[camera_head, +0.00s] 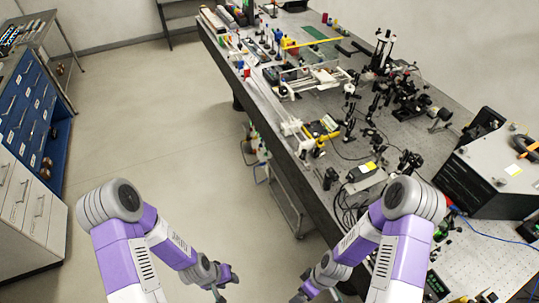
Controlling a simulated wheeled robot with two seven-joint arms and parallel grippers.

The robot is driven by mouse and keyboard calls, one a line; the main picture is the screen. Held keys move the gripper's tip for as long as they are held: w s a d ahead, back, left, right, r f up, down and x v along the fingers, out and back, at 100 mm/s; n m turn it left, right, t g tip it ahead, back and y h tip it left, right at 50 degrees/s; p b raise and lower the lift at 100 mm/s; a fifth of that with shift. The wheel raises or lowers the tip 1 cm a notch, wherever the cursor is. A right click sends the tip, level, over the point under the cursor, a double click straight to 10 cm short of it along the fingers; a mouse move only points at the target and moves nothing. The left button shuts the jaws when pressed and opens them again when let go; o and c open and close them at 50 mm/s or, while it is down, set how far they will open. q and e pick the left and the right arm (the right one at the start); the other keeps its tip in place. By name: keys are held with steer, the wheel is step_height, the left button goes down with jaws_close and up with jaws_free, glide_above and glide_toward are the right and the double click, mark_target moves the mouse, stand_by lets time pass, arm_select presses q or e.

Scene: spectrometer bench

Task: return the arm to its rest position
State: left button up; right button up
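My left arm comes in from the lower left, with a purple and white body bent at the elbow. Its gripper (224,280) hangs low over the open floor near the bottom of the view. My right arm comes in from the lower right, bent in a similar way, and its elbow overlaps the near part of the optical bench. Its gripper (304,292) is at the bottom edge, left of the bench, partly cut off. The two grippers are apart and point toward each other. Both are small here, and their finger openings are unclear. I see nothing held.
The optical bench (262,98) runs along the right, crowded with optics, cables and a grey instrument box (488,178). A blue drawer cabinet (28,112) and pale drawers (30,212) stand at the left. The floor (160,120) between them is clear.

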arm_select(q)
steer(key=s+d+f+b, duration=0.1)
steer(key=d+f+b, duration=0.1)
steer(key=f+b, duration=0.6)
steer(key=s+d+f+b, duration=0.2)
steer(key=f+b, duration=0.6)
steer(key=b, duration=0.1)
steer(key=shift+f+m+g+h, duration=0.3)
steer(key=shift+f+m, duration=0.1)
arm_select(e)
step_height(320, 180, down, 16)
steer(key=a+m+t, duration=0.2)
steer(key=m, duration=0.9)
steer(key=shift+w+m, duration=0.15)
steer(key=shift+m, duration=0.25)
steer(key=shift+c, duration=0.4)
